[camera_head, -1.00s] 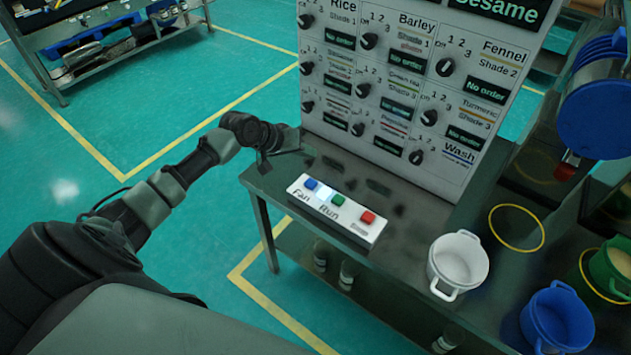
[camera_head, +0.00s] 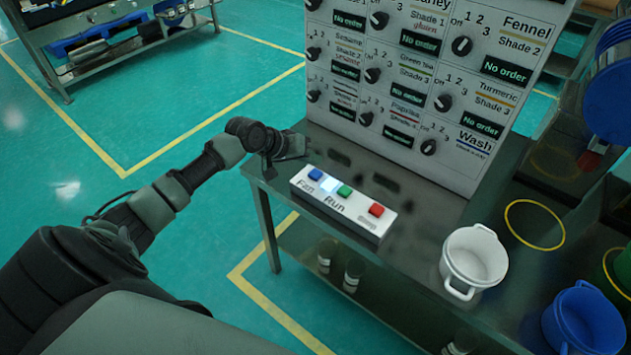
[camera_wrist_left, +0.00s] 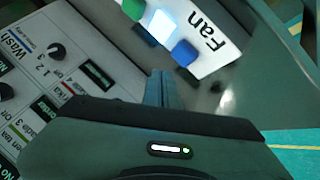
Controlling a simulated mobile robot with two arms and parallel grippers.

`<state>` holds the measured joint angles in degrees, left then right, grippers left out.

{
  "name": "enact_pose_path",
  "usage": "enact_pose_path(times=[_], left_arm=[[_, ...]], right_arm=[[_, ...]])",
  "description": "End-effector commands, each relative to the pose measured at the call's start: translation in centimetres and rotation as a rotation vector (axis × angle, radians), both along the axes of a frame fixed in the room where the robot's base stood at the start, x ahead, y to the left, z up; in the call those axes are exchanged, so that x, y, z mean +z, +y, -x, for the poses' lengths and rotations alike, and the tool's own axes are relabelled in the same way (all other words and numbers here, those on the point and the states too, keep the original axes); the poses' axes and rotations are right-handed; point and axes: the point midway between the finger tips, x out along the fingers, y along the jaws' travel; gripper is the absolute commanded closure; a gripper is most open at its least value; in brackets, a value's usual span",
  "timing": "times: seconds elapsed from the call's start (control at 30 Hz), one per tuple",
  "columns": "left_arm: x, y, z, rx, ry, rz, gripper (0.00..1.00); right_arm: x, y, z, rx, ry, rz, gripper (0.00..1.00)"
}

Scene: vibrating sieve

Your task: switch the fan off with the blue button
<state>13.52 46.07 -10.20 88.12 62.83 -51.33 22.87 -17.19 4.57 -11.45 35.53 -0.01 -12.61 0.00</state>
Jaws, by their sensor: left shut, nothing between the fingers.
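The white button box (camera_head: 343,205) lies on the metal table. It carries a blue button (camera_head: 315,174) by the word "Fan", a bright white lit square (camera_head: 328,186), a green button (camera_head: 344,192) and a red button (camera_head: 376,210). My left gripper (camera_head: 268,172) is beside the box's Fan end, to the left of the blue button and apart from it. In the left wrist view my left gripper (camera_wrist_left: 164,84) shows its fingers together and empty, with the blue button (camera_wrist_left: 184,53) just beyond the tips. My right gripper is not in view.
A tall white panel (camera_head: 415,95) with dials and order displays stands behind the box. A white pot (camera_head: 473,258) stands on the table to the right, near a yellow ring (camera_head: 534,225). A blue pot (camera_head: 584,320) is at the lower right.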

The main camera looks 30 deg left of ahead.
Motion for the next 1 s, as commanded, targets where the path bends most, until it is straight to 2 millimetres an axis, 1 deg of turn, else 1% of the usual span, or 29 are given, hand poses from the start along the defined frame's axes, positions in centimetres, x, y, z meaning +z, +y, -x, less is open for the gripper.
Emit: enact_pose_path(times=[0.03, 0.2, 1.0], left_arm=[[-0.83, -0.05, 0.01, 0.000, 0.001, 0.002, 1.00], [-1.78, -0.01, 0.00, 0.000, 0.001, 0.001, 1.00], [-1.80, -0.05, 0.00, 0.000, 0.001, 0.002, 1.00]], right_arm=[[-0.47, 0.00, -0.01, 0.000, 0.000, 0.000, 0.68], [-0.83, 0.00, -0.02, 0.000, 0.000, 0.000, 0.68], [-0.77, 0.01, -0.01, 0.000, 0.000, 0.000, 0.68]])
